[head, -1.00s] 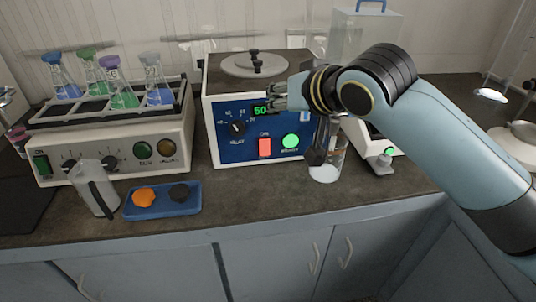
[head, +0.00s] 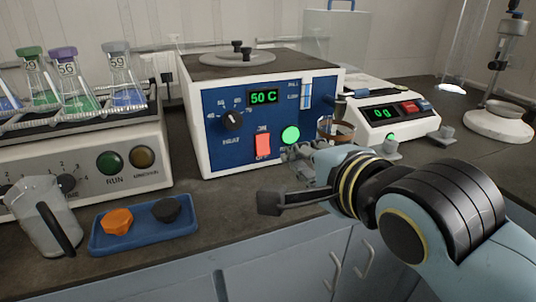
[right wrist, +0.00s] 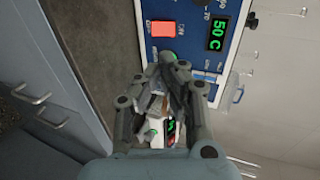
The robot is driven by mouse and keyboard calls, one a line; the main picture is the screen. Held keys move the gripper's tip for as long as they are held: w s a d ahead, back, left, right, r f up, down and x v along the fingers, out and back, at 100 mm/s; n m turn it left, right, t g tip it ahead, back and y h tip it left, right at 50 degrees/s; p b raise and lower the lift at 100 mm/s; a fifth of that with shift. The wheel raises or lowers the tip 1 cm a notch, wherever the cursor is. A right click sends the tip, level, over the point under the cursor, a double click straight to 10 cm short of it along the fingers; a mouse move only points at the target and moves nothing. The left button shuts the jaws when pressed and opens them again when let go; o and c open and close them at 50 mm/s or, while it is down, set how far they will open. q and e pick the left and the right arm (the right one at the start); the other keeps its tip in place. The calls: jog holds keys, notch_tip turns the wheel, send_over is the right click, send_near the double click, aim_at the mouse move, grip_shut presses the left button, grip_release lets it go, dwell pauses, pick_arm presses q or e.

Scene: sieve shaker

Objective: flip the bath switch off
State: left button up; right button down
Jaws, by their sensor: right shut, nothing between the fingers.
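The bath (head: 192,125) is a white box with a blue front panel and a green display (head: 263,97) reading 50 C. Its red, lit rocker switch (head: 262,146) sits low on the panel, with lettering above and below it. The switch also shows in the right wrist view (right wrist: 163,29). A green lamp (head: 291,134) glows to the right of the switch. My right gripper (head: 288,153) is shut and empty, just right of the switch and below the lamp; contact with the panel cannot be told. My left gripper is not in view.
A blue tray (head: 190,226) with an orange and a black knob lies front left, beside a jug (head: 40,215). A shaker with flasks (head: 150,185) stands left. A balance (head: 405,125) and a partly hidden glass beaker (head: 338,131) are right of the bath.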

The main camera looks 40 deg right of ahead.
pick_arm(q)
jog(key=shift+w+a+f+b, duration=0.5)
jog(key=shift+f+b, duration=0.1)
jog(key=shift+b, duration=0.1)
pick_arm(e)
send_near(264, 148)
jog(key=x, duration=0.7)
jog(key=shift+w+d, duration=0.1)
jog(key=shift+w, duration=0.05)
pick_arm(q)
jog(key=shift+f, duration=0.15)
pick_arm(e)
jog(key=shift+f, duration=0.1)
jog(key=t+b, duration=0.1)
jog(key=b, duration=0.2)
jog(key=f+t+b, duration=0.1)
jog(key=b, duration=0.2)
jog(key=shift+w+f, duration=0.15)
jog(key=shift+w, duration=0.1)
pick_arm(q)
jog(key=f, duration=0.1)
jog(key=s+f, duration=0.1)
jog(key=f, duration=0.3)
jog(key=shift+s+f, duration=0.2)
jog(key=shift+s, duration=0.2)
pick_arm(e)
jog(key=shift+w+r, duration=0.1)
jog(key=shift+r, duration=0.3)
